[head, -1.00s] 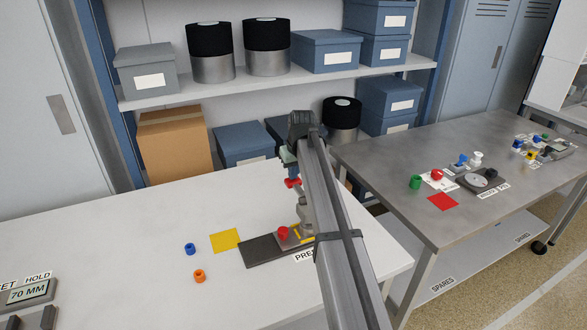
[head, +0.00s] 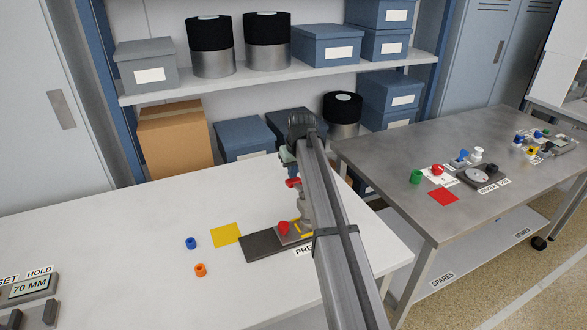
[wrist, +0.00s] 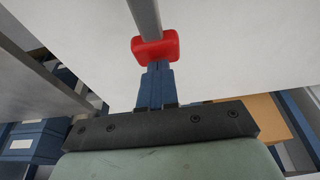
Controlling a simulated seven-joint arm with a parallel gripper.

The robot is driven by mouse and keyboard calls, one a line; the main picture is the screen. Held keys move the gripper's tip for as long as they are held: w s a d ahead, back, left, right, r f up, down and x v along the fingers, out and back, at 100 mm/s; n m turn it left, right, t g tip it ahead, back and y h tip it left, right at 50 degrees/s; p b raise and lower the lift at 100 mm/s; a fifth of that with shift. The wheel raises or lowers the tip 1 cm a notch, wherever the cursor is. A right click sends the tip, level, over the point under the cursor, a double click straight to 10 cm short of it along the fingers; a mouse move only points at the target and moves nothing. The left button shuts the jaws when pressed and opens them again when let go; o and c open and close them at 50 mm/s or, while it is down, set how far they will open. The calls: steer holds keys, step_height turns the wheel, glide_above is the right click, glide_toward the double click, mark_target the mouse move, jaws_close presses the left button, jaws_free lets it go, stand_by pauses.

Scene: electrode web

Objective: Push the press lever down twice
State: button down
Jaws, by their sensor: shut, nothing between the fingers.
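The press (head: 262,248) stands near the right part of the white table. It has a dark base plate, a red piece (head: 284,228) on the base and a partly hidden label. Its lever ends in a red grip (head: 293,182), which in the wrist view is a red block (wrist: 155,47) on a grey rod. My gripper (head: 291,172) points down above the red grip. In the wrist view its blue fingers (wrist: 157,68) are together and empty, with their tips at the grip's edge. I cannot tell whether they touch it. My arm hides part of the press.
A yellow square (head: 226,235), a blue cylinder (head: 191,243) and an orange cylinder (head: 200,270) lie left of the press. A display (head: 30,288) is at the lower left. A shelf (head: 290,78) with boxes stands behind. A grey table (head: 400,165) is at the right.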

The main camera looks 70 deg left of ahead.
mark_target(293, 183)
steer(key=shift+a+f+h, duration=0.25)
steer(key=shift+f+h, duration=0.05)
steer(key=shift+a+f+h, duration=0.1)
steer(key=shift+f+h, duration=0.2)
steer(key=shift+h, duration=0.1)
steer(key=shift+d+f, duration=0.2)
steer(key=shift+f, duration=0.2)
steer(key=shift+d+f, duration=0.2)
steer(key=shift+f, duration=1.4)
steer(key=a+r, duration=0.6)
steer(key=r, duration=0.6)
steer(key=shift+a+r, duration=0.2)
steer(key=shift+a, duration=0.1)
